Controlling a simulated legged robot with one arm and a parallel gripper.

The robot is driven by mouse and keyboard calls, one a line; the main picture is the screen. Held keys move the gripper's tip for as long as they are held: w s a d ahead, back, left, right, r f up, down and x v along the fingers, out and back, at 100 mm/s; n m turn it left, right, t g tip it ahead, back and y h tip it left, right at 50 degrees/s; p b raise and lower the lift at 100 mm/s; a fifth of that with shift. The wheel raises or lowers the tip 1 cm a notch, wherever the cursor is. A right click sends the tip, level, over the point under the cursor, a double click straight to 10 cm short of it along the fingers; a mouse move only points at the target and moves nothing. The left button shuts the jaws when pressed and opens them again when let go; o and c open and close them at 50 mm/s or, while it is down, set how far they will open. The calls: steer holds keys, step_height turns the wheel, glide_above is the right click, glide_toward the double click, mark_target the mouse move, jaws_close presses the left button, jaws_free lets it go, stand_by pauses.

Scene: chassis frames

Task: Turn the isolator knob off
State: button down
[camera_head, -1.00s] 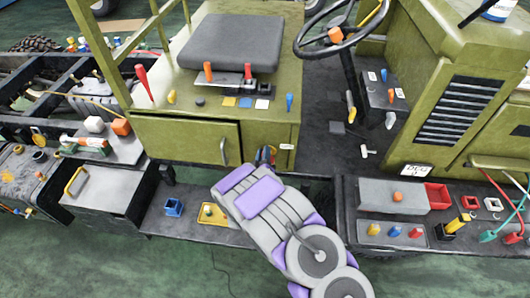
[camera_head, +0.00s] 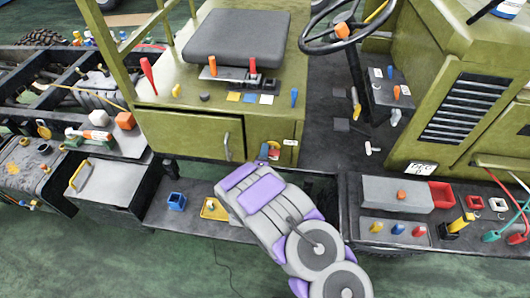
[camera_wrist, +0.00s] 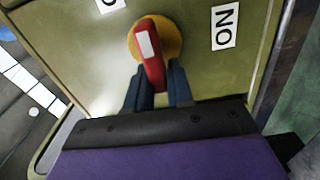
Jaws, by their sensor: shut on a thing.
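The isolator knob (camera_wrist: 151,50) is a red lever with a white mark on a yellow round base (camera_wrist: 171,37), on an olive panel. In the wrist view it points up and slightly left, its white end between an "ON" label (camera_wrist: 224,26) at right and a cut-off label (camera_wrist: 111,3) at the top. My gripper (camera_wrist: 158,78) has its dark blue fingers on both sides of the lever, shut on it. In the head view my gripper (camera_head: 268,156) is at the front panel below the seat, and a bit of the red knob (camera_head: 275,153) shows beside it.
The olive cabinet door (camera_head: 190,135) with a handle is left of my gripper. Below are a dark ledge with a blue holder (camera_head: 176,201) and a yellow tray (camera_head: 212,211). A grey box (camera_head: 397,194) stands on the ledge at right. Green floor is clear in front.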

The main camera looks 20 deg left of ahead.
steer(key=shift+s+a+f+n, duration=0.1)
steer(key=shift+f+n, duration=0.15)
steer(key=shift+n, duration=0.15)
steer(key=c, duration=1.1)
jaws_free()
steer(key=shift+a, duration=0.15)
steer(key=shift+s+d, duration=0.2)
steer(key=p+v, duration=0.2)
steer(key=v, duration=1.4)
steer(key=shift+s+d+p, duration=0.1)
steer(key=shift+s+p, duration=0.25)
steer(key=shift+s, duration=0.05)
